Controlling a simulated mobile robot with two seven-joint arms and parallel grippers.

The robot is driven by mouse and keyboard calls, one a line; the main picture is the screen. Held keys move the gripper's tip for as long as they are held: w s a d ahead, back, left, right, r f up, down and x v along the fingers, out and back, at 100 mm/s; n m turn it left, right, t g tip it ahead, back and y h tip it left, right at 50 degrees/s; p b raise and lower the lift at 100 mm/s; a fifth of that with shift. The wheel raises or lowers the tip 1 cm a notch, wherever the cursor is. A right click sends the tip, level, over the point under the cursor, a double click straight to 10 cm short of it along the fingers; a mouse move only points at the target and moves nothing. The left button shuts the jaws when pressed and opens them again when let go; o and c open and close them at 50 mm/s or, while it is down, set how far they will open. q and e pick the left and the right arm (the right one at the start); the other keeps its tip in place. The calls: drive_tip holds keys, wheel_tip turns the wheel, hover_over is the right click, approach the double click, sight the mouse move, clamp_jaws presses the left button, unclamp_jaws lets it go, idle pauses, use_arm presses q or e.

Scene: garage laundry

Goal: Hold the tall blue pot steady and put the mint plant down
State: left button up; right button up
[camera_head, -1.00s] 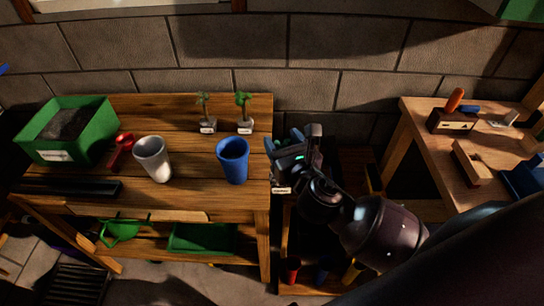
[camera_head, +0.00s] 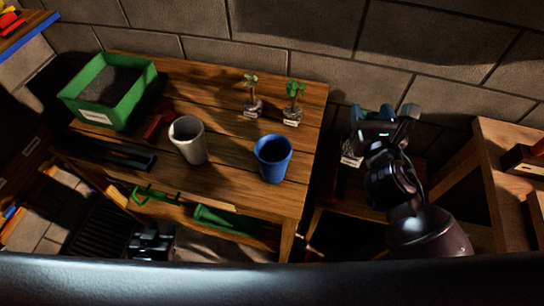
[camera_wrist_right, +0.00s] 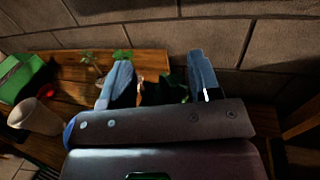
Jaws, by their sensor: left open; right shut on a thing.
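The tall blue pot (camera_head: 273,160) stands upright near the front right of the wooden table. My right gripper (camera_head: 373,122) is beyond the table's right edge, shut on a small plant whose pale labelled base (camera_head: 351,157) hangs below the fingers. In the right wrist view, dark green leaves (camera_wrist_right: 174,86) show between the fingers; the base is hidden there. I cannot read its label to confirm it is mint. My left gripper (camera_head: 150,238) is open and empty, low in front of the table, left of the blue pot and apart from it.
Two small labelled plants, one (camera_head: 252,96) beside another (camera_head: 294,104), stand behind the blue pot. A white pot (camera_head: 188,141) stands left of it. A green planter box (camera_head: 112,106) and red tool (camera_head: 158,122) are further left.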

use_arm(q)
drive_tip(key=shift+w+r, duration=0.35)
use_arm(e)
drive_tip(key=shift+w, duration=0.1)
